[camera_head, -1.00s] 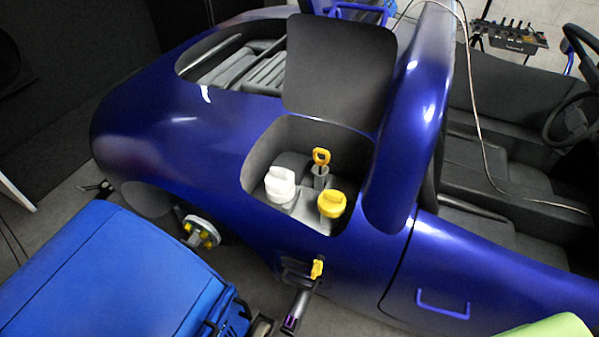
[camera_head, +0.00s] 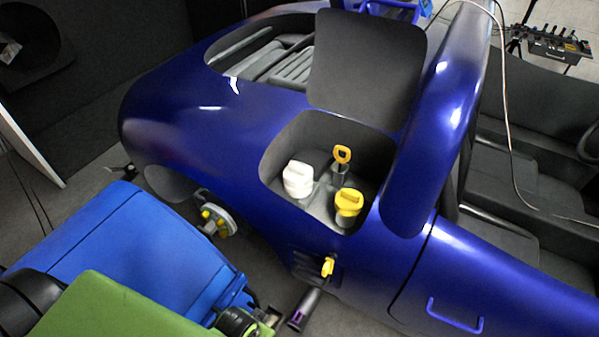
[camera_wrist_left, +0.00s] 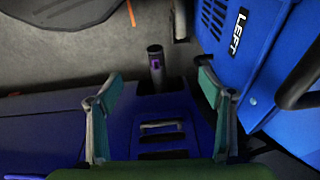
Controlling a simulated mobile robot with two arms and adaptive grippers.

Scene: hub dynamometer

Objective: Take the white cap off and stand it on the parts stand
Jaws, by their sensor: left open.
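The white cap (camera_head: 298,179) sits upright in a recessed bay (camera_head: 268,170) in the blue car body, behind and left of a yellow cap (camera_head: 347,208). A yellow ring-handled stick (camera_head: 341,155) stands behind them. My left gripper (camera_wrist_left: 158,85) is open and empty in the left wrist view, with its two fingers wide apart above blue panelling. My green left arm (camera_head: 110,312) comes in at the lower left of the head view, well short of the white cap. My right gripper is out of view. I cannot pick out the parts stand.
A blue box (camera_head: 130,235) stands left of the bay, low beside the car; the wrist view shows blue casing marked LEFT (camera_wrist_left: 238,30).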

